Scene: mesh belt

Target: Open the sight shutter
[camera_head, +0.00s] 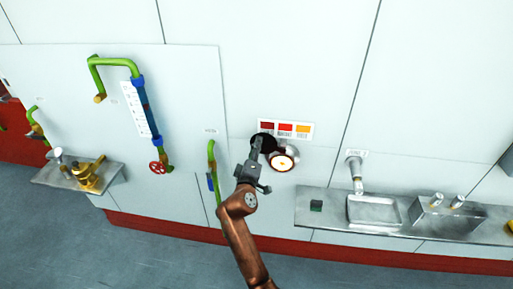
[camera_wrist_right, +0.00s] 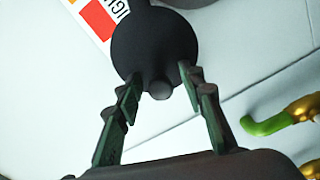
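The sight shutter, a round black disc (camera_head: 267,141), sits at the upper left of the round sight glass (camera_head: 283,160), whose glowing orange-white face shows uncovered. The disc fills the top middle of the right wrist view (camera_wrist_right: 152,42), with a small dark knob (camera_wrist_right: 160,89) at its lower edge. My right gripper (camera_head: 257,146) is at the disc. In the right wrist view its two green-black fingers (camera_wrist_right: 160,78) are spread, one on each side of the knob, with gaps to it. Whether the fingertips touch the disc cannot be told. My left gripper is in no view.
A label strip with coloured squares (camera_head: 286,128) is above the sight glass. A green pipe (camera_head: 212,165) runs down the wall left of my right arm. A metal shelf with a basin (camera_head: 373,212) is at the right. Another shelf with brass fittings (camera_head: 87,174) is at the left.

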